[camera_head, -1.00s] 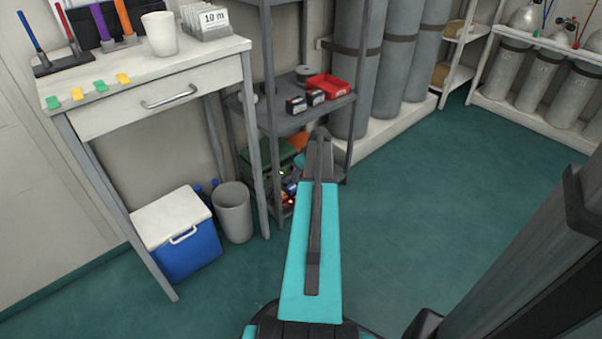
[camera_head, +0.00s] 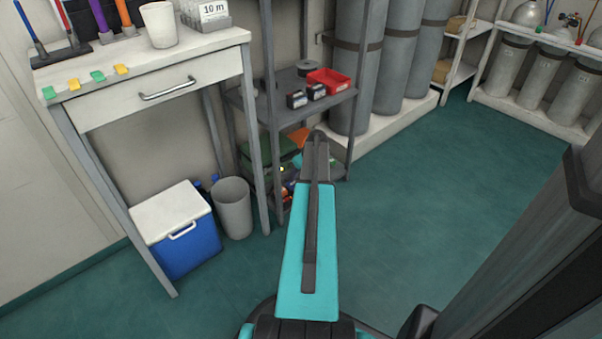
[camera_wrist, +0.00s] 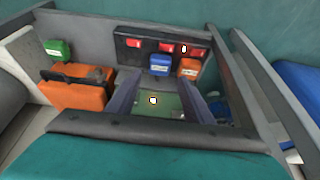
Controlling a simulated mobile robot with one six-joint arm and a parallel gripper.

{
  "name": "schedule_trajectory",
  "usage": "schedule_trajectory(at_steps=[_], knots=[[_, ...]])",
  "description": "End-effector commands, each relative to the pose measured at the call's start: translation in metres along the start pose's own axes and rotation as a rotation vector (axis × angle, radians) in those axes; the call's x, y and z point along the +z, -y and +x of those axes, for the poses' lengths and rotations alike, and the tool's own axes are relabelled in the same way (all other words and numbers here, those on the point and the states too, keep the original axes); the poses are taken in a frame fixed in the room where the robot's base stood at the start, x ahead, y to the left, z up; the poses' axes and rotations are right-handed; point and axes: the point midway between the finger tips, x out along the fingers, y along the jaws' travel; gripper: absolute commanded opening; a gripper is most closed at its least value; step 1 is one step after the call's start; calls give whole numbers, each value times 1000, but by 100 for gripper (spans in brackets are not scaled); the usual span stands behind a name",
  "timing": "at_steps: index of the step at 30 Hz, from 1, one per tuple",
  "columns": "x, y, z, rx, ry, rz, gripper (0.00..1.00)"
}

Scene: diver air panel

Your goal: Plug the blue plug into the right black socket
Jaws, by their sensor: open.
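In the wrist view my gripper (camera_wrist: 170,102) is open, with a finger at each side and a green surface with a small bright light seen between them. A blue plug-like block (camera_wrist: 159,65) with a white label sits just beyond the gap, at the front of a black strip (camera_wrist: 148,45) with red switches. An orange block (camera_wrist: 189,68) is right of it, and a green block (camera_wrist: 57,50) is far left. I cannot make out the black sockets or whether the blue block is seated.
An orange case (camera_wrist: 75,93) lies left of my gripper. Grey shelf posts and rails stand close around it. In the head view the grey shelf rack (camera_head: 290,115) stands beside the white table (camera_head: 160,85), with a blue cooler (camera_head: 180,235) and grey bin (camera_head: 232,208). Open floor lies right.

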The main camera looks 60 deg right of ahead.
Motion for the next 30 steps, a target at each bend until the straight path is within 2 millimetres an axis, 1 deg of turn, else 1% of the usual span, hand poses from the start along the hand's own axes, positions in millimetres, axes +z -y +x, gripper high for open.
schedule_trajectory(at_steps=[1,3,15,18,24,30], knots=[[1,0,11,-1,1,0,47],[1,0,20,-1,1,0,47],[1,0,72,-1,1,0,47],[1,-1,82,0,0,0,47],[1,-1,92,0,0,1,47],[1,-1,94,1,0,1,47]])
